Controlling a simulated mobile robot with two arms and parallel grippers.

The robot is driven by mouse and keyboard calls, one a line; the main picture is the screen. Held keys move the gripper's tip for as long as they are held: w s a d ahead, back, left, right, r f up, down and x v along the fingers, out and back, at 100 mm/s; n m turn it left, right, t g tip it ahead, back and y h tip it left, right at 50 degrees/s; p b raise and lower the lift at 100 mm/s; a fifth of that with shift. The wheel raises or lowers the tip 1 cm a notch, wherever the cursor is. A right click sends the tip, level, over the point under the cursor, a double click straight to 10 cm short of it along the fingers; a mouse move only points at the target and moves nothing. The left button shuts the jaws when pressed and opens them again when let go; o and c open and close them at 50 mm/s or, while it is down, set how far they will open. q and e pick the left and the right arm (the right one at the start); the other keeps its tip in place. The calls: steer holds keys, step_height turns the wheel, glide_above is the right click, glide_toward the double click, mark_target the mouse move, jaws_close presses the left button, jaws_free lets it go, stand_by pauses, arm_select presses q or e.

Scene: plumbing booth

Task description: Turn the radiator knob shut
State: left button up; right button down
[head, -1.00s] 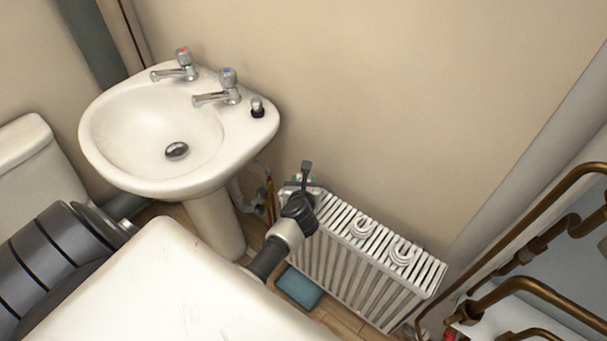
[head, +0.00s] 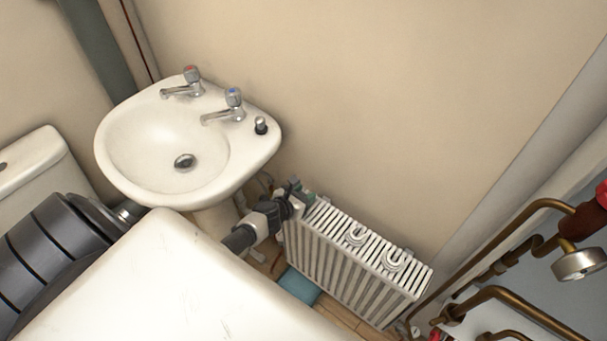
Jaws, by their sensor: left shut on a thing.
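The white ribbed radiator (head: 360,262) stands against the wall right of the sink. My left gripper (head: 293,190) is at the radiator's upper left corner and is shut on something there. The radiator knob itself is hidden by the gripper, so its turn position cannot be told. A small greenish part shows beside the fingers. My right gripper is not in view.
The white sink (head: 150,130) with two taps stands left of the radiator. Copper pipes (head: 500,295) with a round gauge (head: 580,263) are at the right. A blue item (head: 299,287) lies on the floor by the radiator. The wall above is clear.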

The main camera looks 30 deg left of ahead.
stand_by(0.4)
arm_select(q)
steer(key=o, duration=0.9)
steer(key=shift+s, duration=0.1)
steer(key=shift+s+r, duration=0.2)
steer(key=shift+s, duration=0.15)
steer(key=p+v, duration=0.2)
steer(key=v, duration=0.8)
steer(key=shift+a, duration=0.1)
steer(key=shift+f, duration=0.15)
